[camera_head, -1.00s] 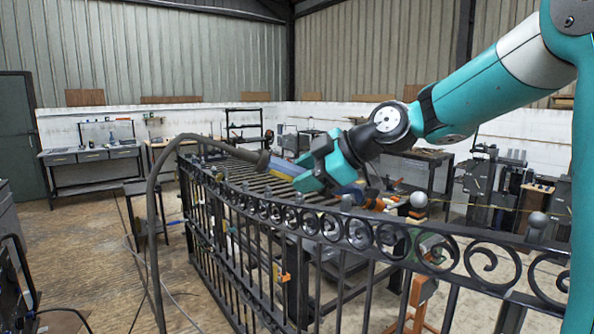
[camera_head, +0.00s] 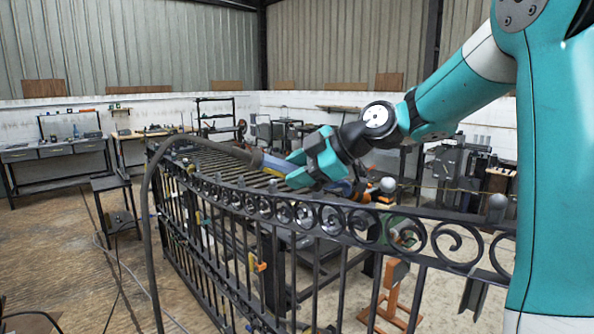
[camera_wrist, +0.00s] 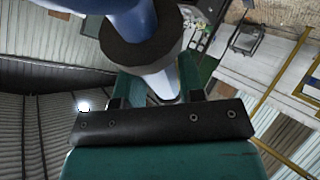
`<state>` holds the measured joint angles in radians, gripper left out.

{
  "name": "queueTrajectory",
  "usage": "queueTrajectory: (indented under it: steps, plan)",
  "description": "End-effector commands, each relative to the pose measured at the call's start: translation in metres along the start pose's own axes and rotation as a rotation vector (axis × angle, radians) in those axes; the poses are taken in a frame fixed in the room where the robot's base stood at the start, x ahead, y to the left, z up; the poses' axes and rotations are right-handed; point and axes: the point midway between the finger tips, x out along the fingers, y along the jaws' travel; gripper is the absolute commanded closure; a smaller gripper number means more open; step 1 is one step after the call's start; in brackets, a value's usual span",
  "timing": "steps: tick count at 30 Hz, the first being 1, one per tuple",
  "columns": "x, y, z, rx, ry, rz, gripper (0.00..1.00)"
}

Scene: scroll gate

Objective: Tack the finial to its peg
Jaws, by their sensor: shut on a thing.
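My gripper (camera_head: 292,168) is shut on a blue torch-like tool (camera_head: 272,163) above the slatted table behind the gate. A dark hose (camera_head: 205,140) runs from its left end and arches down to the floor. In the wrist view, the tool (camera_wrist: 128,18) with its dark round collar (camera_wrist: 140,42) crosses my gripper (camera_wrist: 158,88).
The black scrollwork gate (camera_head: 345,222) crosses the foreground, with upright bars below. Orange clamps (camera_head: 258,265) and an orange stand (camera_head: 392,297) are near it. Benches (camera_head: 55,152) line the back wall. Open floor lies at left.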

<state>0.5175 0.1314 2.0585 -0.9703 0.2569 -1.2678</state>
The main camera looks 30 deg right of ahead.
Motion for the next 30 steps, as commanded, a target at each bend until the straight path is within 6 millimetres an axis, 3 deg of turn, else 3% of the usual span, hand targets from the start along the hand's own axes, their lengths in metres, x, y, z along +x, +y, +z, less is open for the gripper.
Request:
queueTrajectory:
  steps: [30]
  plan:
    - [-0.0055, 0.0002, 0.0086, -0.002, 0.001, 0.002, 0.96]
